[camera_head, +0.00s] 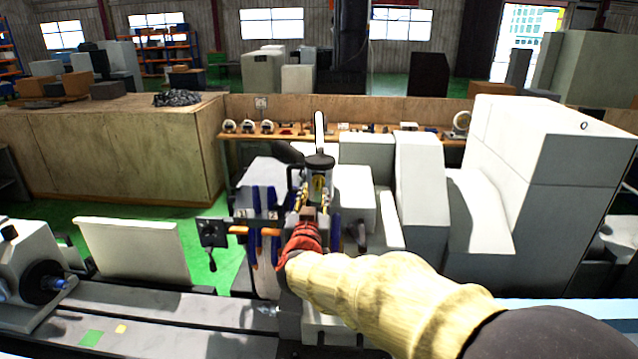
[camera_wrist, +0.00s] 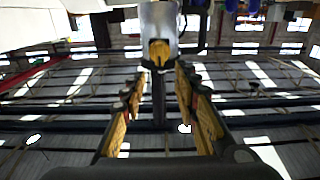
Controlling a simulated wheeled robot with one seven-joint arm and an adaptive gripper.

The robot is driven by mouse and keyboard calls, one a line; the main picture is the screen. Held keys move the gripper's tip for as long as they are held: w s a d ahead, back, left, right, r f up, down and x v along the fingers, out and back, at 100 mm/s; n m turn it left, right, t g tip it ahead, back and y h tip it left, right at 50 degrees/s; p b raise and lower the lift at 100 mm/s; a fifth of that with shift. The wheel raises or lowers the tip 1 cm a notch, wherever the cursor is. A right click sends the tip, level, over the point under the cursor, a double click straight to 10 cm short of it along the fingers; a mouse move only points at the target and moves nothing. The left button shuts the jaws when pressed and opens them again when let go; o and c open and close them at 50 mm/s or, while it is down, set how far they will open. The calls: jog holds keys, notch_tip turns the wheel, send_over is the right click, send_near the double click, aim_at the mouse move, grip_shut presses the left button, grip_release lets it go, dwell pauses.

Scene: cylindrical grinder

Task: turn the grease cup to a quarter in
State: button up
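A fitting that looks like the grease cup, a clear body with a brass-coloured inside (camera_head: 318,184), stands upright under a dark cap with a pale lever on top. In the wrist view it shows as a grey-white body with a yellow-brass part (camera_wrist: 160,48), at the top centre. My gripper (camera_wrist: 158,88) has its two yellow-padded fingers spread on either side below it, with a clear gap and nothing held between them. In the head view my gripper (camera_head: 306,222) is just below the cup, its fingers small and partly hidden. I cannot tell the cup's turn position.
Blue-handled parts (camera_head: 262,212) and a dark box with a lever (camera_head: 212,233) are close left of my gripper. White machine housings (camera_head: 420,185) rise to the right. A grey machine bed (camera_head: 170,325) runs along the front left. A wooden counter (camera_head: 110,150) stands behind.

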aim_at(317, 182)
jog(key=w+p, duration=0.1)
jog(key=w, duration=0.6)
jog(key=shift+d+p, duration=0.1)
jog(key=shift+p, duration=0.25)
jog(key=shift+c, duration=0.6)
grip_shut()
